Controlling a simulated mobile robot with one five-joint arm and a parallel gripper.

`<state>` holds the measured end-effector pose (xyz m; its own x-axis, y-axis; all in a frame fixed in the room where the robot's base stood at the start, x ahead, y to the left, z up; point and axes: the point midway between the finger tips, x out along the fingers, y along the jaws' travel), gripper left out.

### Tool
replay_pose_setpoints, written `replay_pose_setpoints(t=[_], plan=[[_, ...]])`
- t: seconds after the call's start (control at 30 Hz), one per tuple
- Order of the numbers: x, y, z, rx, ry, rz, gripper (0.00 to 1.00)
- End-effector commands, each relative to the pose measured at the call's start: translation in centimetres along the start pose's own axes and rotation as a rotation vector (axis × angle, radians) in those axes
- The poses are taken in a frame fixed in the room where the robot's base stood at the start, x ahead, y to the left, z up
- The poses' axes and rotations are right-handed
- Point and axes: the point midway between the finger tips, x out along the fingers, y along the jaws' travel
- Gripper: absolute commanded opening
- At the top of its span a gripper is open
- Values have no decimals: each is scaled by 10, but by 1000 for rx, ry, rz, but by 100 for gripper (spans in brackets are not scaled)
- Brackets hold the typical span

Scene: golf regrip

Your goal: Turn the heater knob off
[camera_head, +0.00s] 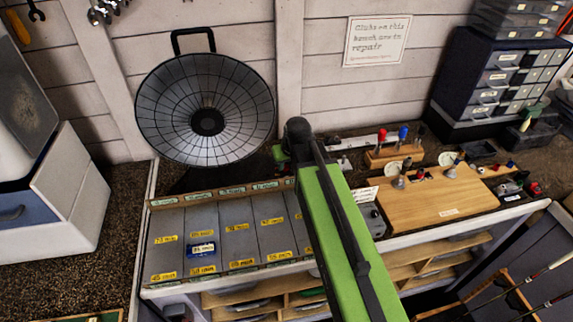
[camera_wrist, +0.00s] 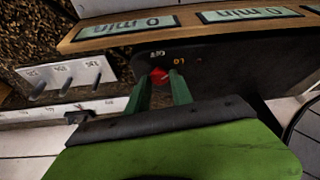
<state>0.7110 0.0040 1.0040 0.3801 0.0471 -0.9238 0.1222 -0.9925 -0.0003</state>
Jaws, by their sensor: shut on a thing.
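The heater (camera_head: 205,108) is a large round dish with a wire grille and a top handle, standing at the back of the bench. The knob's pointer direction cannot be made out. In the head view the knob is hidden, and my green arm covers most of the gripper.
A slotted white plate (camera_wrist: 66,78) is at the left in the wrist view. A wooden board (camera_head: 430,205) and tools lie right of my arm.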

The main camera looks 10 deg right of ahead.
Motion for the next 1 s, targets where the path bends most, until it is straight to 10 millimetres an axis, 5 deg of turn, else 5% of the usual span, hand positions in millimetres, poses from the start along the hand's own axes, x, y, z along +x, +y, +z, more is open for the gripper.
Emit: replay_pose_setpoints(t=[0.47,1.0], plan=[[0,0,0,-97,-2,-40,0],[1,4,-2,-540,-3,-224,0]])
